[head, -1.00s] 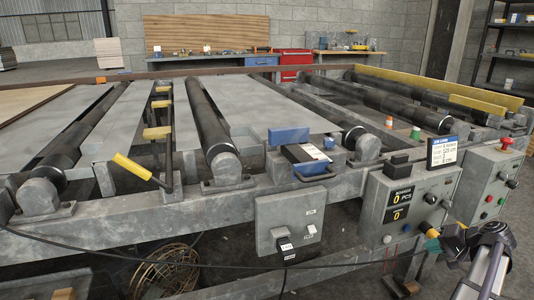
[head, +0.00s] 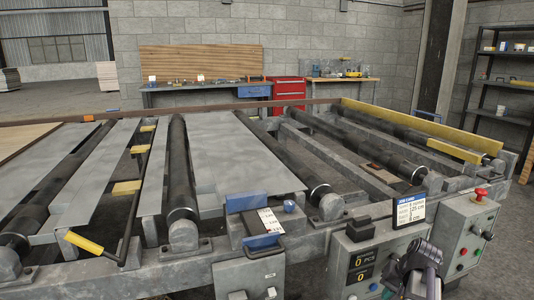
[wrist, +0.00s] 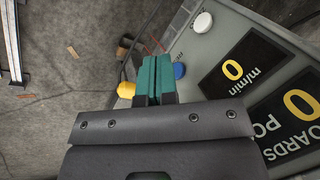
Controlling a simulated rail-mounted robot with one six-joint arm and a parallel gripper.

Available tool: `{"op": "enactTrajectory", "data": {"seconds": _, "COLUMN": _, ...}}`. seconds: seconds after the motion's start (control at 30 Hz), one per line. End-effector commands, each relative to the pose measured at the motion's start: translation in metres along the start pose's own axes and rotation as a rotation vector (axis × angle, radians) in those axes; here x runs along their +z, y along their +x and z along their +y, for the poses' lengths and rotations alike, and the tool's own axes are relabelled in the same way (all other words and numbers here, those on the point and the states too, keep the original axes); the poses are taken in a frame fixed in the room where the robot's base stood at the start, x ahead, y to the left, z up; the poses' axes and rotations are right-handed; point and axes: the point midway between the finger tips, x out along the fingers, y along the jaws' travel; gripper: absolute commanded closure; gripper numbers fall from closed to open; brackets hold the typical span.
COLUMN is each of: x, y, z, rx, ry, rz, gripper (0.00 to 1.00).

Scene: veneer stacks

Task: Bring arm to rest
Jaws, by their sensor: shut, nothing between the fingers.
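My gripper shows in the wrist view with its two teal fingers (wrist: 156,79) pressed together and nothing between them. The fingers are in front of or beside the grey control box (wrist: 215,60), near its blue button (wrist: 179,70); whether they touch it I cannot tell. A small yellow part (wrist: 126,90) shows just left of the fingers. In the head view, my dark arm end (head: 412,270) is at the bottom edge, in front of the control box (head: 358,262); the fingertips cannot be made out there.
The roller conveyor frame (head: 110,275) spans the view, with grey plates (head: 235,155) between its rollers. A job card display (head: 408,210) stands on the control box. Another panel with a red stop button (head: 480,193) stands right. In the wrist view, floor (wrist: 60,75) shows left.

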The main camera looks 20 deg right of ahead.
Motion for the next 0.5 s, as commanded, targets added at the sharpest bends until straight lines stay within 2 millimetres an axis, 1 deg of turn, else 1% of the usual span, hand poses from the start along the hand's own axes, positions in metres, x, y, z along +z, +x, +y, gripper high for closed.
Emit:
{"op": "enactTrajectory", "data": {"seconds": 0.03, "x": 0.016, "y": -0.032, "z": -0.035, "rx": 0.036, "ry": -0.047, "rz": -0.019, "gripper": 1.0}}
{"op": "enactTrajectory", "data": {"seconds": 0.07, "x": 0.025, "y": -0.041, "z": -0.052, "rx": 0.063, "ry": -0.077, "rz": -0.03, "gripper": 1.0}}
{"op": "enactTrajectory", "data": {"seconds": 0.1, "x": 0.038, "y": -0.056, "z": -0.077, "rx": 0.1, "ry": -0.123, "rz": -0.045, "gripper": 1.0}}
{"op": "enactTrajectory", "data": {"seconds": 0.17, "x": 0.061, "y": -0.081, "z": -0.118, "rx": 0.159, "ry": -0.205, "rz": -0.064, "gripper": 1.0}}
{"op": "enactTrajectory", "data": {"seconds": 0.2, "x": 0.078, "y": -0.099, "z": -0.146, "rx": 0.197, "ry": -0.267, "rz": -0.076, "gripper": 1.0}}
{"op": "enactTrajectory", "data": {"seconds": 0.27, "x": 0.104, "y": -0.126, "z": -0.185, "rx": 0.248, "ry": -0.363, "rz": -0.088, "gripper": 1.0}}
{"op": "enactTrajectory", "data": {"seconds": 0.3, "x": 0.121, "y": -0.143, "z": -0.211, "rx": 0.275, "ry": -0.428, "rz": -0.095, "gripper": 1.0}}
{"op": "enactTrajectory", "data": {"seconds": 0.37, "x": 0.146, "y": -0.166, "z": -0.246, "rx": 0.304, "ry": -0.526, "rz": -0.104, "gripper": 1.0}}
{"op": "enactTrajectory", "data": {"seconds": 0.4, "x": 0.162, "y": -0.179, "z": -0.268, "rx": 0.315, "ry": -0.585, "rz": -0.11, "gripper": 1.0}}
{"op": "enactTrajectory", "data": {"seconds": 0.5, "x": 0.194, "y": -0.199, "z": -0.31, "rx": 0.312, "ry": -0.7, "rz": -0.128, "gripper": 1.0}}
